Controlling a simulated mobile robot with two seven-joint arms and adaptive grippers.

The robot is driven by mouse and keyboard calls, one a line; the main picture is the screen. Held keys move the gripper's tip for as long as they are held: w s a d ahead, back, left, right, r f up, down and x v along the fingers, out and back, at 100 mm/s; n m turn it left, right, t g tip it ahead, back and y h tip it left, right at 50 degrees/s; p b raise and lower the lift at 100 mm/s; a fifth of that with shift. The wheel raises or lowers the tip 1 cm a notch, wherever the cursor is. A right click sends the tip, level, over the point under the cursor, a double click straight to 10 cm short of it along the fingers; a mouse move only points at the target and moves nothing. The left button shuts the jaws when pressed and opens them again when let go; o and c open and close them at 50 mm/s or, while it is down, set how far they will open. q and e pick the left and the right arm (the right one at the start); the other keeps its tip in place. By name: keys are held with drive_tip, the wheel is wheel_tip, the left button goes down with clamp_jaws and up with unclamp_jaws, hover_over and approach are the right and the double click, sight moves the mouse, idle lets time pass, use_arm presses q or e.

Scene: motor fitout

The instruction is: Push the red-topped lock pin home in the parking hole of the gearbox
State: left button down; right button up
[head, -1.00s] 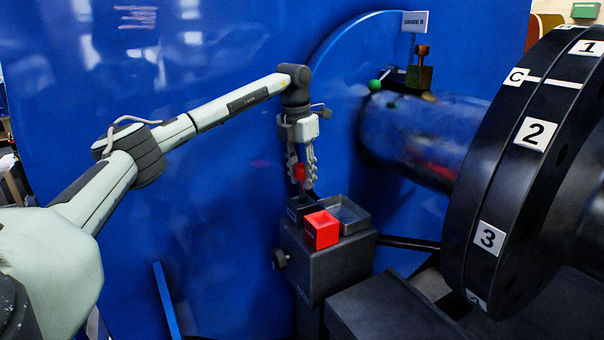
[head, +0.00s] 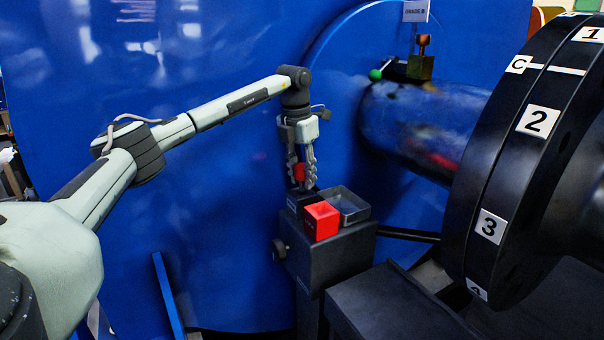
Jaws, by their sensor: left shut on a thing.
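My left gripper (head: 302,184) points down in the middle of the head view, shut on the red-topped lock pin (head: 299,172). The red top shows between the fingers; the lower part of the pin is hidden or too small to make out. The fingertips are just above a small black block (head: 293,202) on top of a dark pedestal box. I cannot tell whether the pin touches the block, and no hole shows there. Which part is the gearbox with the parking hole is not clear. My right gripper is not in view.
A red cube (head: 321,220) and a grey open tray (head: 351,206) sit close beside the block on the dark pedestal box (head: 330,262). A large black numbered flange (head: 520,170) fills the right. A blue wall (head: 200,190) stands close behind my arm.

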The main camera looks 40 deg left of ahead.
use_arm(q)
drive_tip(key=shift+f, duration=0.8)
drive_tip(key=c, duration=1)
unclamp_jaws()
drive_tip(key=r, duration=0.4)
drive_tip(key=s+r, duration=0.1)
drive_tip(key=r, duration=0.7)
drive_tip(key=shift+s, duration=0.25)
drive_tip(key=shift+s+a+b, duration=0.4)
drive_tip(key=shift+s+a, duration=0.35)
drive_tip(key=shift+s, duration=1.1)
drive_tip(key=shift+s+a+b, duration=0.45)
drive_tip(key=shift+s+a, duration=0.35)
drive_tip(key=shift+s, duration=1.05)
drive_tip(key=shift+s+a+b, duration=0.4)
drive_tip(key=shift+s+a, duration=0.35)
drive_tip(key=shift+s, duration=1.1)
